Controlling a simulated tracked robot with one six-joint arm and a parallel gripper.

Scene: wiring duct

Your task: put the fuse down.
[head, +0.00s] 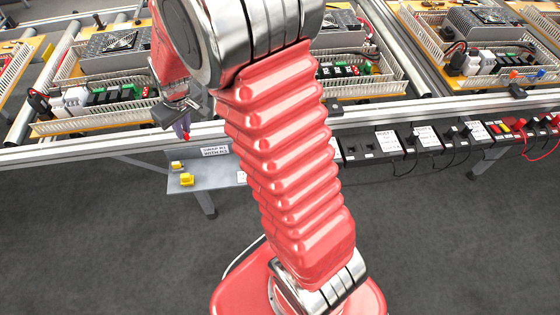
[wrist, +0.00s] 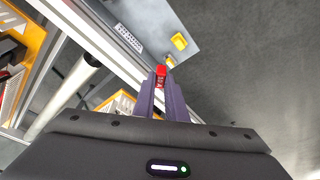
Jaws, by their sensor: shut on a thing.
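My gripper (wrist: 161,88) has two purple fingers, shut on a small red fuse (wrist: 161,71) at their tips in the wrist view. In the head view my gripper (head: 185,130) hangs left of my arm, at the front rail of the bench. A grey shelf (head: 218,178) with a printed label sits lower, in front of the rail. It also shows beyond the fingertips in the wrist view (wrist: 150,18). The fuse appears apart from the shelf, though its height is hard to tell.
Two yellow pieces (head: 187,181) lie on the left part of the shelf. My arm hides part of the shelf. Wiring panels with white ducts (head: 90,124) stand behind the aluminium rail (head: 70,152). A row of black holders (head: 372,145) lines the rail at right.

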